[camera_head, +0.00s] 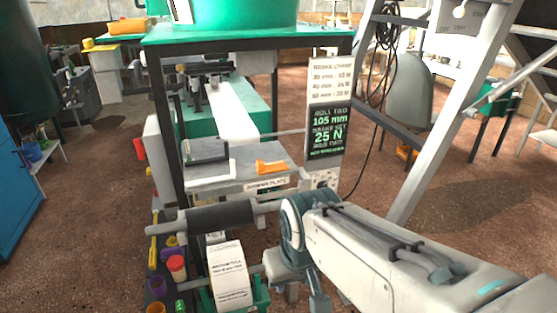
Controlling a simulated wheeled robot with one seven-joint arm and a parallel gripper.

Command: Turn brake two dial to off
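A sign (328,130) stands at the right side of the machine and reads "ROLL TWO 105 mm" and "BRAKE AT 25 N". Below it is a small pale panel (322,180) with dark round marks that may be dials. I cannot read its labels or tell which mark is the brake two dial, or its setting. My arm reaches in from the lower right, and its blue-grey wrist (300,215) is just below and in front of this panel. I cannot make out my gripper's fingers, nor whether they touch anything.
A dark roller (206,217) and a white printed roll (229,275) are left of my wrist. An orange object (271,167) lies on the grey plate (220,174). Several coloured cups stand at lower left. A slanted grey post (440,120) rises at right.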

